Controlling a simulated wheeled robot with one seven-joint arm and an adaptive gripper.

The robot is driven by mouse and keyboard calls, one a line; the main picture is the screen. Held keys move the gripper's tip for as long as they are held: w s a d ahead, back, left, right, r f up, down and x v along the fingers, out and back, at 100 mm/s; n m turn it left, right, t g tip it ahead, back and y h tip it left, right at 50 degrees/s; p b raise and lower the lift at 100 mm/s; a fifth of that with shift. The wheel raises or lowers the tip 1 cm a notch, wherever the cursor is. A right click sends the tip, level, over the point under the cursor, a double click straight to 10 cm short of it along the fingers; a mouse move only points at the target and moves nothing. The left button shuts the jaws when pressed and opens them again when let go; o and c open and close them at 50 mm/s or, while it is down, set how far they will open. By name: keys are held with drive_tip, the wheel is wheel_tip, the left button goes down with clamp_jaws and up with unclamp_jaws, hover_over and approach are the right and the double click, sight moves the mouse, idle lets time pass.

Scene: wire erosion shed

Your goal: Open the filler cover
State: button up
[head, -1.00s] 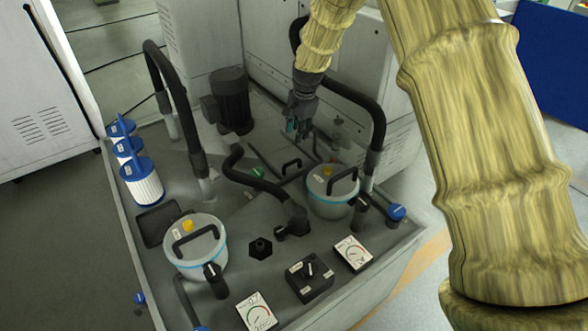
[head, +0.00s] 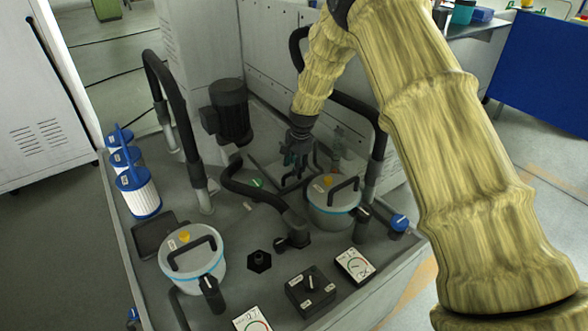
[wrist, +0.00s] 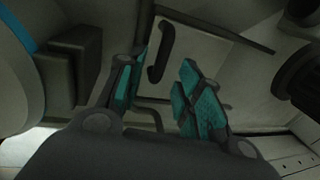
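The likely filler cover is a flat grey panel with a black bar handle, set in the deck; its panel (wrist: 200,55) and handle (wrist: 160,52) show in the wrist view. In the head view the panel is mostly hidden behind my gripper, left of the right-hand canister. My gripper (head: 293,158) points down just above that spot. In the wrist view my gripper (wrist: 158,80) has its two teal-padded fingers apart, with the handle seen ahead between them. Nothing is held, and I cannot tell whether the fingers touch the handle. The panel looks closed.
A lidded canister (head: 333,211) stands right of my gripper; another (head: 193,265) is at front left. A black motor (head: 228,115) is behind left. A black hose (head: 250,188) curves in front, and a hooped hose (head: 352,108) stands behind right. Gauges and a knob box (head: 311,290) are in front.

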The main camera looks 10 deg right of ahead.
drive_tip(key=shift+w+a+f, duration=0.1)
drive_tip(key=shift+w+f, duration=0.05)
drive_tip(key=shift+f, duration=0.55)
drive_tip(key=shift+w+f, duration=0.15)
drive_tip(key=shift+f, duration=0.5)
clamp_jaws()
